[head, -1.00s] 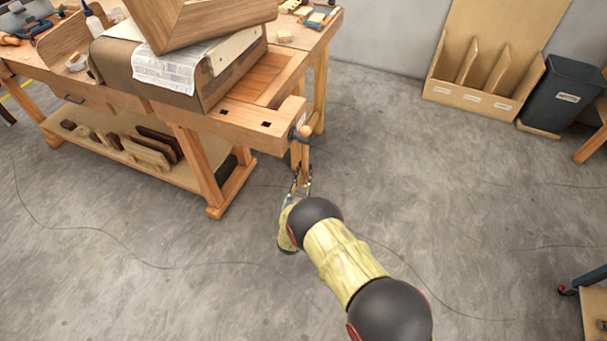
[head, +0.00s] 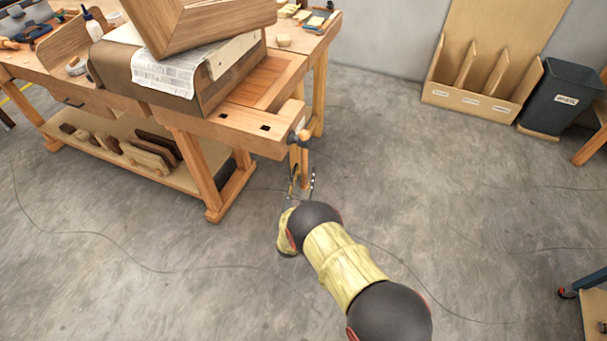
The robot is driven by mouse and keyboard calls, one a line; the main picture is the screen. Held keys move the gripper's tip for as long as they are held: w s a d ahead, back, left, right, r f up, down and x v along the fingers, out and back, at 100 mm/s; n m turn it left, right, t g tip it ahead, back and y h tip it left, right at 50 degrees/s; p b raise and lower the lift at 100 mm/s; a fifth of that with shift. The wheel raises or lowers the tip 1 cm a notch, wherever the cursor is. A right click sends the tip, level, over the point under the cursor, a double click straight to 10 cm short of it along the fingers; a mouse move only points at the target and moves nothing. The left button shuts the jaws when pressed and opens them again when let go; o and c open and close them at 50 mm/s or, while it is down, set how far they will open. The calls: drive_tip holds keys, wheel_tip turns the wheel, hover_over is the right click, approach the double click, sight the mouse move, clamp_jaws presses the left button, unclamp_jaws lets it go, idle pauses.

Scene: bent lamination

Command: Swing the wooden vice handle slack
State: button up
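The wooden vice handle (head: 304,158) hangs roughly upright from the vice screw at the right front corner of the workbench (head: 220,130). Its rounded top knob (head: 303,135) shows just above the screw. My gripper (head: 303,174) is below the bench corner, at the handle's lower end. Its two fingers are spread, one on each side of the handle as seen from the head, with a gap showing. I cannot tell whether either finger touches the wood. My arm comes in from the lower right.
A wooden form with newspaper (head: 166,73) and a curved wooden piece lie on the bench. A lower shelf (head: 180,178) holds wood blocks. A divided wooden rack (head: 470,99) and a dark bin (head: 561,92) stand by the wall. The floor right of the bench is clear.

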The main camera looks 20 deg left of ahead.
drive_tip(key=v, duration=1.2)
drive_tip(key=shift+f, duration=0.1)
